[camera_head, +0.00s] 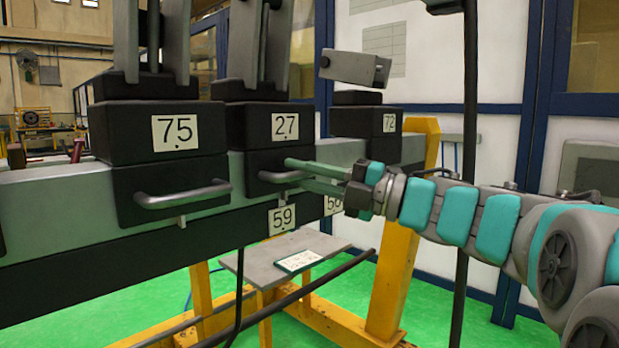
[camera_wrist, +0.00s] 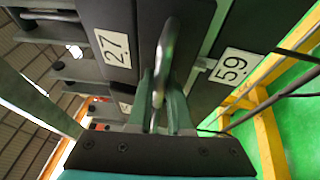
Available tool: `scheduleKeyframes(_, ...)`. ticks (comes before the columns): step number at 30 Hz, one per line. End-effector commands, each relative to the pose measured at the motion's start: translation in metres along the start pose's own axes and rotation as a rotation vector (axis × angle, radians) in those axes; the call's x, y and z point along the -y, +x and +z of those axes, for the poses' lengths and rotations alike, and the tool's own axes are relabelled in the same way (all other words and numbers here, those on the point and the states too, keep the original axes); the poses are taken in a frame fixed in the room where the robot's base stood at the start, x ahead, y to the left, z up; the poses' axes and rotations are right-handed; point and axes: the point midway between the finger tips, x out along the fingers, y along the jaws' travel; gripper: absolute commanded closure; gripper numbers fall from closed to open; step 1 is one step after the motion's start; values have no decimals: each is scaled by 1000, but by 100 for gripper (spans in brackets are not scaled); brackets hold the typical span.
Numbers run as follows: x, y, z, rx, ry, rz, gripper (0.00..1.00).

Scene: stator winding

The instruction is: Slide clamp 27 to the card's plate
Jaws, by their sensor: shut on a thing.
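Clamp 27 (camera_head: 240,128) is a black block with grey uprights on the long rail, its white label reading like 2.7. Its grey bar handle (camera_head: 270,177) faces me. My gripper (camera_head: 298,174) reaches in from the right and is shut on this handle. In the wrist view the green fingers (camera_wrist: 162,105) stand on both sides of the handle (camera_wrist: 165,60). Plate 59 (camera_head: 281,218) is on the rail's face just below the clamp. Another plate (camera_head: 333,205) to its right is partly hidden by my gripper. The card (camera_head: 297,262) lies on a small grey shelf; its writing is too small to read.
Clamp 75 (camera_head: 165,190) stands close on the left of clamp 27. Clamp 72 (camera_head: 365,122) stands to the right, with a stretch of bare rail (camera_head: 340,152) between. Yellow legs (camera_head: 395,270) carry the rail. A dark upright pole (camera_head: 470,90) rises behind my arm.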

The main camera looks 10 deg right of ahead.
Motion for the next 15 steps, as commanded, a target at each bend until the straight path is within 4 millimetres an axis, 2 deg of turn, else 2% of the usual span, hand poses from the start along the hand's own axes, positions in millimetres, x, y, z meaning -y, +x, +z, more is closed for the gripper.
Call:
scheduleKeyframes(5,2,0,1,1,2,-4,100)
scheduleKeyframes(6,2,0,1,1,2,-4,82)
scheduleKeyframes(13,1,0,1,1,1,-2,56)
scheduleKeyframes(15,1,0,1,1,1,-2,53)
